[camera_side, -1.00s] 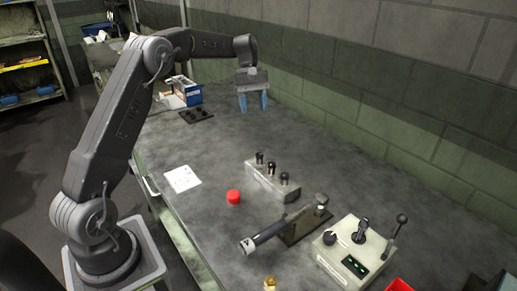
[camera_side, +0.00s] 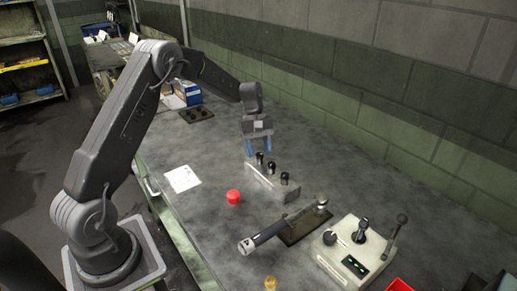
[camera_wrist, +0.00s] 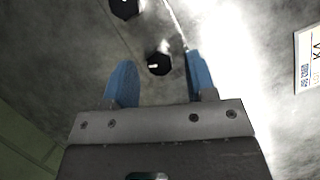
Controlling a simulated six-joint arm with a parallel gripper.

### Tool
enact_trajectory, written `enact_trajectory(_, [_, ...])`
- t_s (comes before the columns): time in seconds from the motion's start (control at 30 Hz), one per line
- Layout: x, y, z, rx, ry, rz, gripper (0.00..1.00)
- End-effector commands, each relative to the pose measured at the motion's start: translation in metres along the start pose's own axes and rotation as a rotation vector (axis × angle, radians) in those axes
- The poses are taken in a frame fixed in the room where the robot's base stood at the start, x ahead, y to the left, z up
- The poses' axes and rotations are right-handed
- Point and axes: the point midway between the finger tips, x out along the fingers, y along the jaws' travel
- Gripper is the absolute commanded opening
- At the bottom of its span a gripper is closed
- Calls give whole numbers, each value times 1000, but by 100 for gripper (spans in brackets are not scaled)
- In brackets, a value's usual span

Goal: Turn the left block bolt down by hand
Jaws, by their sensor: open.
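A grey metal block (camera_side: 262,183) stands on the bench in the side view, with three black-headed bolts upright in its top. The left block bolt (camera_side: 260,158) is at the block's far left end. My gripper (camera_side: 258,153) points down over that end, its blue fingers open and empty. In the wrist view, a black bolt head with a white mark (camera_wrist: 159,64) appears between the open fingers, and another black head (camera_wrist: 124,8) shows at the top edge. I cannot tell how far the fingertips are above the bolt.
A red cap (camera_side: 233,196) and a white card (camera_side: 182,179) lie left of the block. A dark cylindrical tool (camera_side: 265,236) on a plate and a control box (camera_side: 352,252) with levers stand nearer the camera. The wall (camera_side: 370,140) runs behind.

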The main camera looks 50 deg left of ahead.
Motion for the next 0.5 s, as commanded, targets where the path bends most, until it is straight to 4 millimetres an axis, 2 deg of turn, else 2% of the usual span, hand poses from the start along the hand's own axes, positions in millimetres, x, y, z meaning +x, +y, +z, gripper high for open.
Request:
enact_trajectory(0.2, [0,0,0,0,0,0,49])
enact_trajectory(0.5, [0,0,0,0,0,0,20])
